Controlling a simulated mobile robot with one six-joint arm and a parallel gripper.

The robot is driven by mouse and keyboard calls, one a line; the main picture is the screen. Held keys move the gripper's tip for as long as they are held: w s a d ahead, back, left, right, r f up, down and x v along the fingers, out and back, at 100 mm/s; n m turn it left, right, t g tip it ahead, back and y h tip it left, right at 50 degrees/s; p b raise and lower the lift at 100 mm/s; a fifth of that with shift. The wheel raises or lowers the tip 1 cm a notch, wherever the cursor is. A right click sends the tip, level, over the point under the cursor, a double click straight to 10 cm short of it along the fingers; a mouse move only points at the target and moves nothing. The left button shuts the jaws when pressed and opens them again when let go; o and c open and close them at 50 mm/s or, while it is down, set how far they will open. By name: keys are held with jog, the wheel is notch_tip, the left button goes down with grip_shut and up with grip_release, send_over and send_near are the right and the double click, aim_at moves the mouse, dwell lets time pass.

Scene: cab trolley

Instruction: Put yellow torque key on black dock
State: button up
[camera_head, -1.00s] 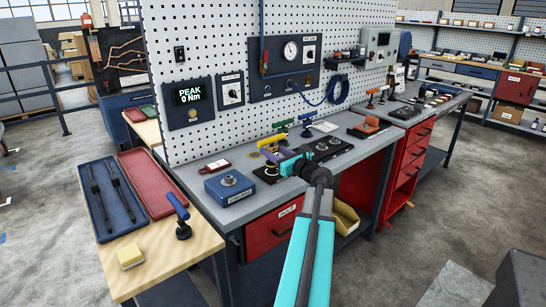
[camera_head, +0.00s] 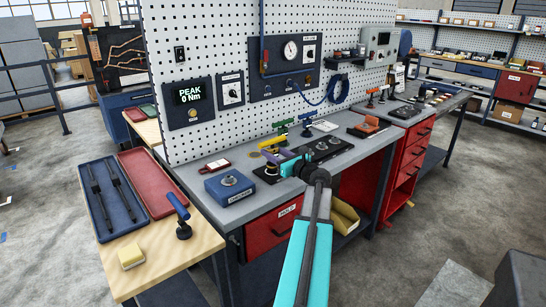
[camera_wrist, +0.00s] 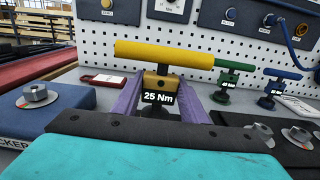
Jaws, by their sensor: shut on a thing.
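The yellow torque key (camera_head: 271,142) has a horizontal yellow handle on a short stem. In the wrist view the yellow torque key (camera_wrist: 175,54) carries a 25 Nm label and stands upright between the purple fingers. My gripper (camera_head: 278,159) is shut on it; the gripper also shows in the wrist view (camera_wrist: 160,98). The black dock (camera_head: 342,148) is a flat black block with round metal fittings on the grey bench, just right of and behind my gripper. My gripper hides part of its left side. I cannot tell whether the key's foot touches anything.
A blue block (camera_head: 230,189) with a metal fitting sits left of my gripper. Green (camera_head: 281,125) and blue (camera_head: 307,119) keys stand behind. A red-handled tag (camera_head: 217,165) lies near the pegboard (camera_head: 215,55). A blue-handled key (camera_head: 180,212) stands on the wooden table.

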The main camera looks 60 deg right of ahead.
jog(key=shift+f, duration=0.75)
jog(key=shift+f, duration=0.15)
jog(key=o, duration=1.4)
jog(key=shift+c, duration=0.2)
jog(key=shift+s+a, duration=0.1)
jog(key=shift+s, duration=0.05)
jog(key=b+v, duration=0.1)
jog(key=v, duration=1)
jog(key=shift+s+a+b, duration=0.15)
jog(key=shift+s+b, duration=0.15)
jog(key=shift+s, duration=0.05)
